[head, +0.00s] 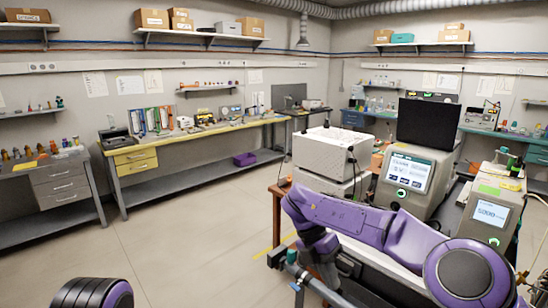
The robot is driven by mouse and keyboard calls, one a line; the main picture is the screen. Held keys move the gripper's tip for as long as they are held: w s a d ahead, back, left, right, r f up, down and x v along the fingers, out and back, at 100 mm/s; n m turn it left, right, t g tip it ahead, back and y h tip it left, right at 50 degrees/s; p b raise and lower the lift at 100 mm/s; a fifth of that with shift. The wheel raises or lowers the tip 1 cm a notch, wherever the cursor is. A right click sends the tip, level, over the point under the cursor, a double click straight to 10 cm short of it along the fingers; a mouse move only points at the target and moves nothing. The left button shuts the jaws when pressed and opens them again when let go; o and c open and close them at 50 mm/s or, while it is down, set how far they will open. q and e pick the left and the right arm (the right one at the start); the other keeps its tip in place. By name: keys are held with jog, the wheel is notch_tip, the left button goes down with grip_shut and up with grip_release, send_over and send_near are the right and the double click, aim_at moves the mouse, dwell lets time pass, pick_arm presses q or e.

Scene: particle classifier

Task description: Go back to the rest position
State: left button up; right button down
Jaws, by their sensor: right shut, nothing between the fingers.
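My right arm, purple and grey, reaches in from the lower right and bends down at its wrist in front of the bench with the instruments. My right gripper (278,258), small and dark, is below that wrist, near the bench's left end. It is shut, with nothing seen in it. A dark ribbed part of my own body shows at the bottom left, and my left gripper is not in view. A grey instrument with a lit screen (408,174) stands behind my right arm. A smaller instrument reading 5000 (489,217) stands to its right.
A white box-shaped device (326,152) stands on the bench behind my right wrist. A yellow-edged workbench (200,134) runs along the back wall, with a purple bin (244,159) on its lower shelf. The floor (185,235) at centre left is clear.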

jog(key=w+d+f+n+t+h, duration=0.5)
jog(key=w+f+n+t, duration=0.15)
jog(key=n, duration=0.25)
jog(key=s+d+f+n+t+y+b, duration=0.1)
jog(key=s+f+n+t+y+b, duration=0.3)
jog(key=f+n, duration=0.6)
jog(key=s+d+f+n+t+h+p, duration=0.1)
jog(key=s+f+n+t, duration=0.2)
jog(key=s+f+n, duration=0.55)
pick_arm(q)
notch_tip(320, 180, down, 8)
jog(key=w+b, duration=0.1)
jog(key=b, duration=0.3)
jog(key=shift+b, duration=0.35)
pick_arm(e)
jog(key=s+d+f+n+g+y, duration=0.1)
jog(key=s+d+f+n+g, duration=0.1)
jog(key=s, duration=0.7)
jog(key=s+d+f+n+g+y, duration=0.1)
jog(key=s+d+f+n+g, duration=0.1)
jog(key=s+d+f+n, duration=0.2)
jog(key=s+d+f+n+g+y, duration=0.1)
jog(key=s+d+f+n, duration=0.3)
jog(key=s+f, duration=0.4)
jog(key=s+g, duration=0.1)
jog(key=s, duration=0.5)
jog(key=shift+s, duration=0.2)
